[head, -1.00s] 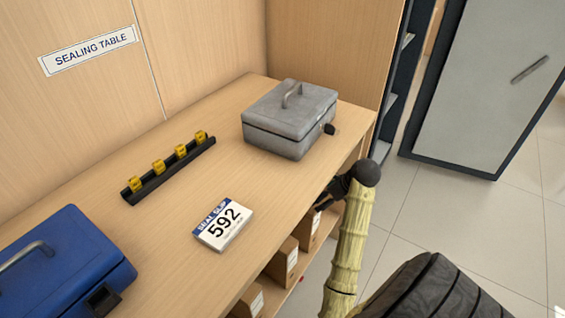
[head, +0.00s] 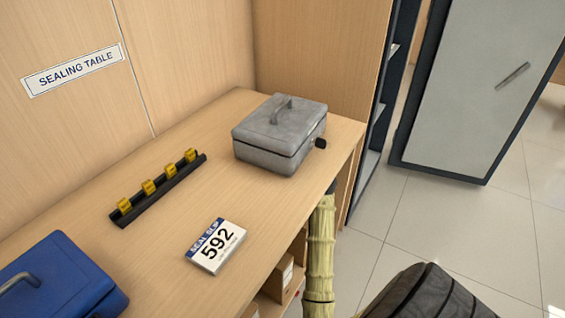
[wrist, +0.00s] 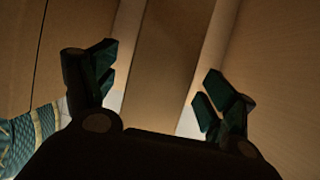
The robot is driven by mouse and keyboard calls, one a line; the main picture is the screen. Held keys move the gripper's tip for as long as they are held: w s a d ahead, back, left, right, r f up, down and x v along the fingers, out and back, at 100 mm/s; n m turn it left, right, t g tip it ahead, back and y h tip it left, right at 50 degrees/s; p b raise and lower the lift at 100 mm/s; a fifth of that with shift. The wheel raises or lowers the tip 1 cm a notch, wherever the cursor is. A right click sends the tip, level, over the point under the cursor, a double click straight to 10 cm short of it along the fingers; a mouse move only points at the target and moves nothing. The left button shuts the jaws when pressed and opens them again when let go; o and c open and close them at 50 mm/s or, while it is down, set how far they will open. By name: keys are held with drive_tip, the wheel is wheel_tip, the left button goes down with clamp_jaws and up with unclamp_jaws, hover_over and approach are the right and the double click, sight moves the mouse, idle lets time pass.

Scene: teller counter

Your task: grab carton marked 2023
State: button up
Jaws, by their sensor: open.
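Brown cartons stand on the shelf under the table, one showing in the head view (head: 279,277) with a pale label too small to read. I cannot tell which is marked 2023. My gripper (wrist: 162,68) is open in the wrist view, its dark fingers spread apart. A plain brown upright face (wrist: 165,50), perhaps a carton, lies beyond and between the fingers; no marking shows on it. I cannot tell its distance from the fingers. In the head view the gripper is hidden below the table edge.
The wooden table (head: 150,250) carries a grey cash box (head: 275,140), a blue box (head: 60,280), a black rail (head: 160,190) with yellow tags, and a 592 seal slip block (head: 216,246). A grey cabinet (head: 475,90) stands at right.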

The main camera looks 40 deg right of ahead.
drive_tip(key=w, duration=0.2)
drive_tip(key=w+a, duration=0.1)
drive_tip(key=w, duration=0.2)
drive_tip(key=shift+w+a, duration=0.2)
drive_tip(key=shift+b+x, duration=0.5)
drive_tip(key=shift+x, duration=2)
drive_tip(key=shift+f, duration=0.2)
clamp_jaws()
